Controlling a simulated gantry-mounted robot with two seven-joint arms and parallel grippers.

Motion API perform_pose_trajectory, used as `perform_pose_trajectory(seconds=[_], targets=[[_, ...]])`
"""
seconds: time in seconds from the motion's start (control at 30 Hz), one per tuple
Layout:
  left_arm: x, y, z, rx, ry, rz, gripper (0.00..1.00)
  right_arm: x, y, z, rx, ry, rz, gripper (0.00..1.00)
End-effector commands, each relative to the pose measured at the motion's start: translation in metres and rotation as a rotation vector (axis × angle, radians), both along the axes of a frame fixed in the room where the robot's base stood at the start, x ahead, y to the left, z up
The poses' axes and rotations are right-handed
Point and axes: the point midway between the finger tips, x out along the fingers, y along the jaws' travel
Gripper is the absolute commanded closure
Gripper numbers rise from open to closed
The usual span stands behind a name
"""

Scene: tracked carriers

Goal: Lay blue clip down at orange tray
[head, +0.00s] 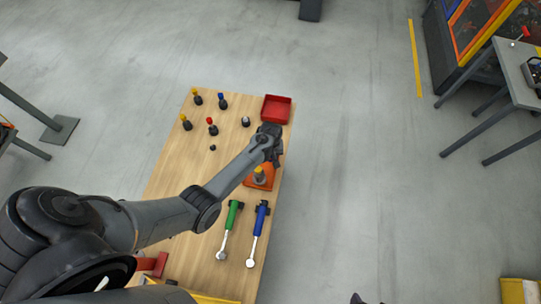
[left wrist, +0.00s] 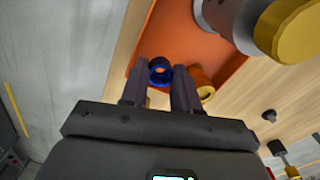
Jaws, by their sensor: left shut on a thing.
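My left gripper (head: 274,160) is above the wooden table, just beyond the orange tray (head: 250,184) in the head view. In the left wrist view, its two fingers (left wrist: 160,88) are shut on the blue clip (left wrist: 160,68), a small round blue piece with a dark centre. The clip is hidden in the head view. The orange tray (left wrist: 172,28) lies behind the clip in the wrist view; I cannot tell whether they touch. My right gripper is not seen.
A yellow ring-shaped piece (left wrist: 204,90) shows beside the right finger. A red bin (head: 277,108) is at the table's far right corner. Green (head: 232,217) and blue (head: 261,220) handled tools lie nearer. Several small coloured-top pieces stand at far left.

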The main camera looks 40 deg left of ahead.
Motion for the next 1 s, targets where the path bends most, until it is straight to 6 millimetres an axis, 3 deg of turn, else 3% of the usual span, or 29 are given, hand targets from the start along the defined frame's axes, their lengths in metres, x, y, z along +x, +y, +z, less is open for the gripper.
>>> perform_pose_trajectory(seconds=[0.17, 0.2, 0.37, 0.77, 1.0], targets=[[0.000, 0.000, 0.000, 0.000, 0.000, 0.000, 0.99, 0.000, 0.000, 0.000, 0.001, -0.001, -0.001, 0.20], [0.000, 0.000, 0.000, 0.000, 0.000, 0.000, 0.64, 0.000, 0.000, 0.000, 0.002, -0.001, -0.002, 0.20], [0.000, 0.000, 0.000, 0.000, 0.000, 0.000, 0.40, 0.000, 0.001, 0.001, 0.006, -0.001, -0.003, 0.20], [0.000, 0.000, 0.005, 0.001, -0.001, 0.000, 0.40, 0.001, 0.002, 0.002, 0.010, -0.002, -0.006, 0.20], [0.001, 0.000, 0.036, 0.001, -0.004, 0.000, 0.40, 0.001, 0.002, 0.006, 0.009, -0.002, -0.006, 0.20]])
